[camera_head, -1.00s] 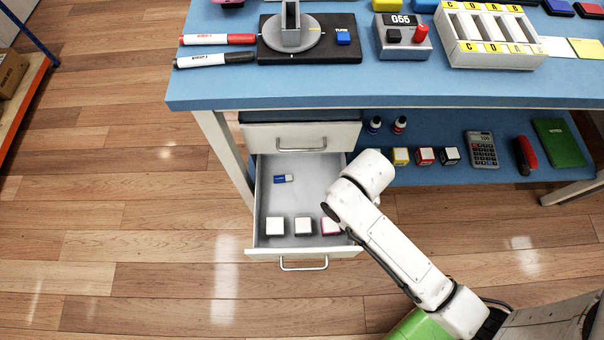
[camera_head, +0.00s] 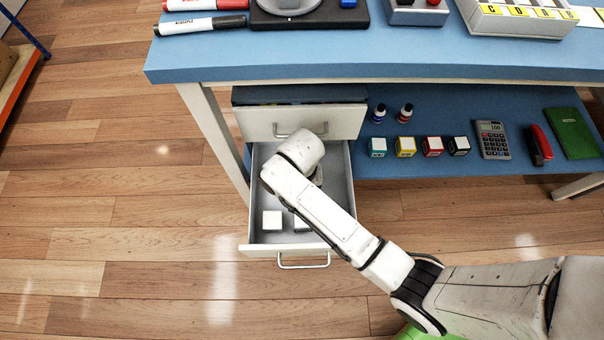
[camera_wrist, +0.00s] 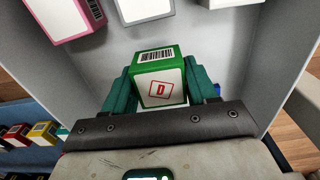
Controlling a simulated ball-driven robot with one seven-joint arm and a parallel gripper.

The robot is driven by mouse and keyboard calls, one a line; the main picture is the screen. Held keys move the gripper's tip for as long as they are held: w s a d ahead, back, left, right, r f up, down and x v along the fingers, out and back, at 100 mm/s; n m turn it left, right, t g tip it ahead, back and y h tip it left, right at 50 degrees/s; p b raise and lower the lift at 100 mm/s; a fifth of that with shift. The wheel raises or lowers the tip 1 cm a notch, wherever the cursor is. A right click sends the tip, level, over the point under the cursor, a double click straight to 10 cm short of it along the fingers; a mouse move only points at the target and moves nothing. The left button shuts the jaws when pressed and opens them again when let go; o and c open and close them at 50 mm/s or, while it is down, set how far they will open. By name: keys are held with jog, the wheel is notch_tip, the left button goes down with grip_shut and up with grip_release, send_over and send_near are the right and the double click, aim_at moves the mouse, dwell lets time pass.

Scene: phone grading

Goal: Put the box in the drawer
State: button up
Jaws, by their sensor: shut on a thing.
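In the wrist view a green and white box (camera_wrist: 160,80) marked with a red D and a barcode sits between the two teal fingers of my gripper (camera_wrist: 162,88), which is shut on it. The drawer (camera_head: 343,190) is pulled open under the blue table, and its grey inside also fills much of the wrist view (camera_wrist: 230,50). My arm reaches over the drawer from the lower right in the head view and hides my gripper and the held box there. Whether the box touches the drawer floor cannot be told.
White-topped boxes (camera_head: 272,220) stand at the drawer's front; my arm partly covers them. A closed drawer (camera_head: 345,118) is above. The lower shelf holds several coloured cubes (camera_head: 405,147), a calculator (camera_head: 492,139), a red stapler (camera_head: 541,142) and a green notebook (camera_head: 572,132).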

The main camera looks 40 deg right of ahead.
jog(key=shift+f+b, duration=0.35)
jog(key=shift+f, duration=1.1)
jog(key=o, duration=1.1)
jog(key=shift+s+f, duration=0.1)
jog(key=shift+f, duration=0.05)
notch_tip(320, 180, up, 12)
jog(key=p, duration=0.5)
jog(key=shift+d, duration=0.1)
jog(key=s+d+r+n, duration=0.1)
jog(key=s+d+n, duration=0.1)
jog(key=s, duration=0.3)
jog(key=s+d+r+n, duration=0.2)
jog(key=s+d, duration=0.1)
jog(key=s, duration=0.3)
jog(key=s+d+r+n+t, duration=0.1)
jog(key=s+d+r+n, duration=0.1)
jog(key=s, duration=0.3)
jog(key=shift+s+d+n, duration=0.2)
jog(key=shift+d+n, duration=0.15)
jog(key=shift+n, duration=0.05)
